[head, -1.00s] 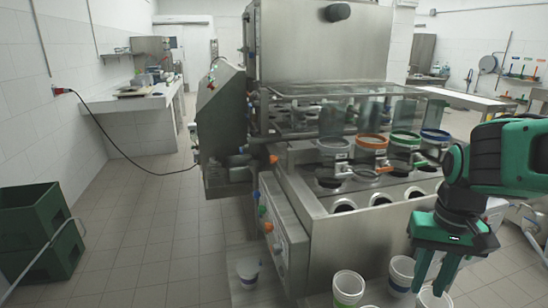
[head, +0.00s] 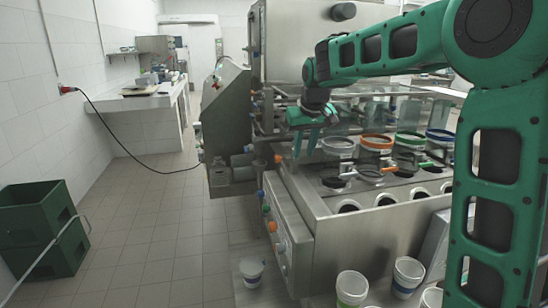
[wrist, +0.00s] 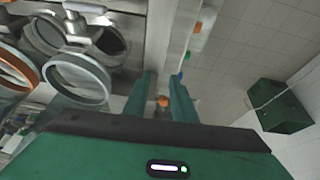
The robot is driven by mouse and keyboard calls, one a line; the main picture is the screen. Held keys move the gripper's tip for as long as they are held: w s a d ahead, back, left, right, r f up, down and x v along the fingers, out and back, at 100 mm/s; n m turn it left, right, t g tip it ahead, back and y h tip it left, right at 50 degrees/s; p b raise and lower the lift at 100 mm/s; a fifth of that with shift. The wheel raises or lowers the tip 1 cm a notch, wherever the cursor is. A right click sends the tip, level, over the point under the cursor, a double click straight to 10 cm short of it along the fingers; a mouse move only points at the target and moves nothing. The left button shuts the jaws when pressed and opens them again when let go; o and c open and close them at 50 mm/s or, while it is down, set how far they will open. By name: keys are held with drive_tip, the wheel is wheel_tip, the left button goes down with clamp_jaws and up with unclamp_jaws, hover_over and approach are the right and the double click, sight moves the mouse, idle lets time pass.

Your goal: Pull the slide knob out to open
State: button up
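An orange knob (head: 278,158) sticks out at the upper left corner of the steel cup filler (head: 330,222); I take it to be the slide knob. My gripper (head: 304,153) is above the machine's left end, pointing down, a little right of this knob in the head view. In the wrist view, the orange knob (wrist: 163,101) appears in the gap between my two green fingers (wrist: 160,88), beyond or near their tips. The fingers are apart and no contact shows. How far the knob lies below the tips is hard to tell.
Blue, green and orange knobs (head: 265,208) line the machine's left side. Ring-shaped cup holders (head: 338,146) stand right of my gripper. White cups (head: 351,287) stand in front. Green crates (head: 42,228) sit at the far left; the floor (head: 150,230) between is clear.

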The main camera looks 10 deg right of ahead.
approach(278, 156)
drive_tip(key=r, duration=0.2)
drive_tip(key=x, duration=1.1)
drive_tip(key=shift+s+a, duration=0.15)
drive_tip(key=shift+s, duration=0.1)
clamp_jaws()
